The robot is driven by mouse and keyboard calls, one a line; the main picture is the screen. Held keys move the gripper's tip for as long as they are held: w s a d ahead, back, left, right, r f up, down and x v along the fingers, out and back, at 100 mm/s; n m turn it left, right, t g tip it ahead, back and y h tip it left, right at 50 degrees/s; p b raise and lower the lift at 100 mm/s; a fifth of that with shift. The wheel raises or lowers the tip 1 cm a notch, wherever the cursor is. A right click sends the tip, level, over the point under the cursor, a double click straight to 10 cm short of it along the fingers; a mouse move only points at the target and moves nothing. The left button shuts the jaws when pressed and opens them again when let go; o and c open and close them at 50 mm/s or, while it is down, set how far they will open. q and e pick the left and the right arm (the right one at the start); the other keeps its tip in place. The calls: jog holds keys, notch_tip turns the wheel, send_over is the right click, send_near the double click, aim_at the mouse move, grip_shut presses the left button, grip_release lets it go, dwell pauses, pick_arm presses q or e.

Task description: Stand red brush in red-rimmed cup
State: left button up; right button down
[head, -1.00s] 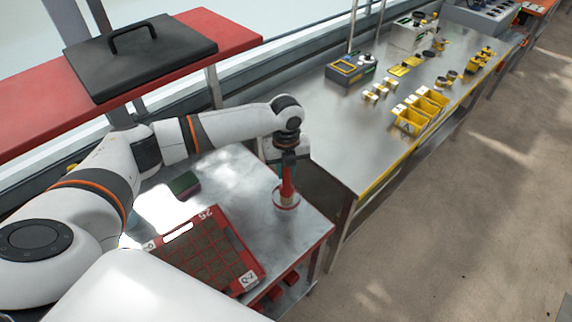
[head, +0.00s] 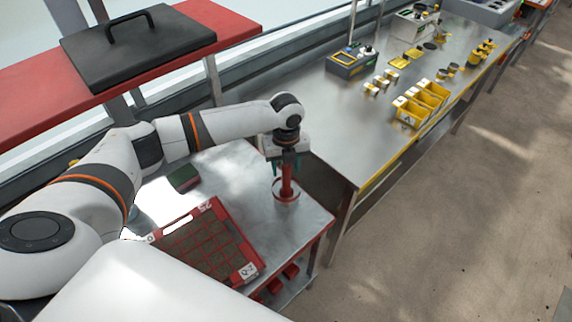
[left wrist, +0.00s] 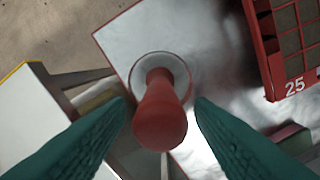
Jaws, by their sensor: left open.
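The red brush (head: 287,181) stands upright in the red-rimmed cup (head: 286,196) near the right edge of the small metal table. My left gripper (head: 287,160) is directly above, around the top of the brush handle. In the left wrist view the brush (left wrist: 160,115) shows end-on, with its lower part inside the round cup rim (left wrist: 188,68). The green fingers of my left gripper (left wrist: 162,112) are spread on both sides of the handle, with a gap at each side. The brush's bristles are hidden. My right gripper is not in view.
A red seed tray (head: 205,247) marked 25 lies on the small metal table (head: 240,180), left of the cup. A dark green block (head: 184,178) lies behind it. A long bench (head: 350,135) with yellow bins (head: 427,97) stands at the right.

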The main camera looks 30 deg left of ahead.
pick_arm(q)
jog(key=shift+r, duration=0.1)
notch_tip(320, 180, up, 12)
jog(key=b, duration=0.2)
jog(key=shift+s+f, duration=0.1)
jog(key=shift+f, duration=0.1)
dwell(0.9)
